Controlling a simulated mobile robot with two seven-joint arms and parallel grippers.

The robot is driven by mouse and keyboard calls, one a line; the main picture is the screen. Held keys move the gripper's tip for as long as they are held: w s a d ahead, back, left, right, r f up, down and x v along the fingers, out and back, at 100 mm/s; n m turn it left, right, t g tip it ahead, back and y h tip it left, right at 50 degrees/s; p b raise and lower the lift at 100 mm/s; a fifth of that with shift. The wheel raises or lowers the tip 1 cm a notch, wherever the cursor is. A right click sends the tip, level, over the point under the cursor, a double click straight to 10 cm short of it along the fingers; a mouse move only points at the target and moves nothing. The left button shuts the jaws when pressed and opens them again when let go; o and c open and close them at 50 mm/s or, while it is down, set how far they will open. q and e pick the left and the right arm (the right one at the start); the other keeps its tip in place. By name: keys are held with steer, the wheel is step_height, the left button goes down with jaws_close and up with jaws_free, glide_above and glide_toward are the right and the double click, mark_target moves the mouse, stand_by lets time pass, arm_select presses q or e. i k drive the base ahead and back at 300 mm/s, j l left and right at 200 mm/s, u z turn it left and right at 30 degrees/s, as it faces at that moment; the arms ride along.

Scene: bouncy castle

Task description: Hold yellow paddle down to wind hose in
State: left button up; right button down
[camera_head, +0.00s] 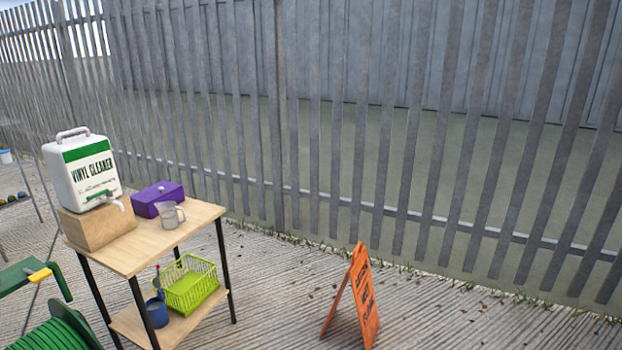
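The yellow paddle (39,275) shows at the left edge, on a green frame (20,278) that looks like part of the hose reel. Below it, the green hose (62,330) lies coiled on the reel in the bottom left corner, partly cut off by the picture's edge. I cannot tell from this view whether the paddle is up or down. Neither of my grippers is in view, and nothing is seen touching the paddle.
A wooden table (190,222) stands right of the reel, bearing a vinyl cleaner canister (84,165), a purple box (157,197) and a clear jug (169,214). Its lower shelf holds a green basket (190,285) and blue cup (157,311). An orange sign (361,295) stands right; a fence (345,130) runs behind.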

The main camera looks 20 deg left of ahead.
mark_target(36, 277)
steer(key=i+u, duration=0.35)
steer(key=u, duration=0.15)
steer(key=i+l+u, duration=0.15)
steer(key=i+u, duration=0.2)
steer(key=u, duration=0.15)
steer(key=i+u, duration=0.15)
steer(key=u, duration=0.25)
steer(key=i+l+u, duration=0.1)
steer(key=u, duration=0.25)
steer(key=i+l+u, duration=0.15)
steer(key=u, duration=0.25)
steer(key=i+l+u, duration=0.1)
steer(key=u, duration=0.25)
steer(key=i+l+u, duration=0.1)
steer(key=u, duration=0.25)
steer(key=i+l+u, duration=0.15)
steer(key=u, duration=0.25)
steer(key=i+l+u, duration=0.15)
steer(key=l+u, duration=0.25)
steer(key=i+l+u, duration=0.15)
steer(key=u, duration=0.2)
steer(key=i+l+u, duration=0.15)
steer(key=l+u, duration=0.2)
steer(key=l, duration=0.15)
